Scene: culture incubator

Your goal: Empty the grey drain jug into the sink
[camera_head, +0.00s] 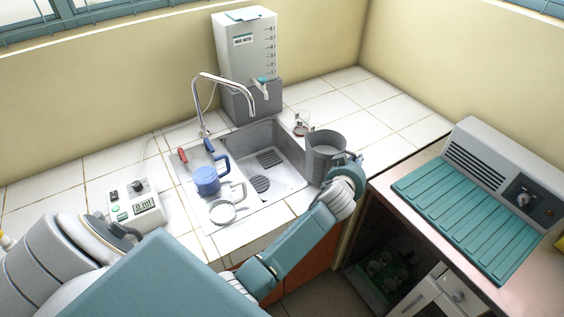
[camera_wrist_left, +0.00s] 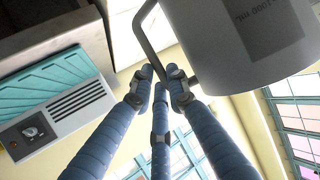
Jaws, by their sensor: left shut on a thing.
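The grey drain jug (camera_head: 322,160) is at the right side of the sink, upright or nearly so, its open top showing. I cannot tell whether it touches the counter. My left gripper (camera_head: 346,168) is shut on its handle, on the jug's right side. In the left wrist view the fingers of my left gripper (camera_wrist_left: 160,88) close around the handle (camera_wrist_left: 146,38), beside the jug's wall (camera_wrist_left: 225,60) with its dark "1000 mL" print. The sink (camera_head: 285,182) has a grey basin with drain slots, left of the jug. My right gripper is out of view.
A curved tap (camera_head: 225,82) arches over the sink. A small glass (camera_head: 302,122) stands behind the jug. A water tank (camera_head: 247,50) stands at the back.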

